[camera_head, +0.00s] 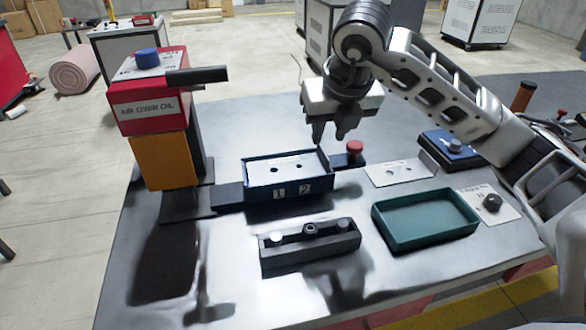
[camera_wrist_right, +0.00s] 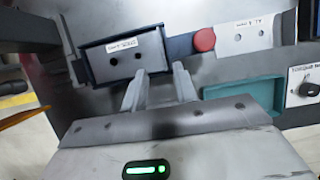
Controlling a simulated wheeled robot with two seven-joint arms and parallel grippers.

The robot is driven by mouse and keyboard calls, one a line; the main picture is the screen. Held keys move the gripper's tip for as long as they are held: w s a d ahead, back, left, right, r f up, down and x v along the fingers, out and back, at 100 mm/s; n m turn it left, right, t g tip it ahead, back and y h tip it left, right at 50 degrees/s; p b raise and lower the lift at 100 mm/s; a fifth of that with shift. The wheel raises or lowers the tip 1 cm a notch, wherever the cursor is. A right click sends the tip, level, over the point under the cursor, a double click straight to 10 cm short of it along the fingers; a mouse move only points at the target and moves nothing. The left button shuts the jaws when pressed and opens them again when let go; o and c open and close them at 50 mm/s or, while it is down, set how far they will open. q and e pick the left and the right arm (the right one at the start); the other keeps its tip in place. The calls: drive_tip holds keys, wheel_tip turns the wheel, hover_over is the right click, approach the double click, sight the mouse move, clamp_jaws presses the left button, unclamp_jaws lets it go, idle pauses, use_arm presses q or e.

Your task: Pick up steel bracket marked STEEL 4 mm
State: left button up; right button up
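A flat light-grey bracket with two holes (camera_head: 287,163) lies inside the dark blue fixture marked 1 and 2 (camera_head: 290,187). It shows in the right wrist view (camera_wrist_right: 122,68) with a small label too fine to read. A second pale plate with two holes (camera_head: 398,173) lies on the table to the right; it is also labelled in the right wrist view (camera_wrist_right: 238,42). I cannot tell from the labels which is STEEL 4 mm. My right gripper (camera_head: 330,134) is above the fixture's back right end, fingers down. Its fingers (camera_wrist_right: 158,88) are apart and empty. My left gripper is out of view.
A red knob (camera_head: 355,147) stands beside the fixture. A red and orange press-like unit (camera_head: 160,150) is at left. A grey block with posts (camera_head: 310,247) is in front; a green tray (camera_head: 425,220) and black knob (camera_head: 492,202) are right. The table's front left is clear.

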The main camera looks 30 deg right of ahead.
sight(324, 152)
drive_tip(key=x, duration=0.6)
drive_tip(key=shift+w+d+f, duration=0.25)
drive_tip(key=shift+d+f, duration=0.05)
drive_tip(key=shift+r, duration=0.1)
clamp_jaws()
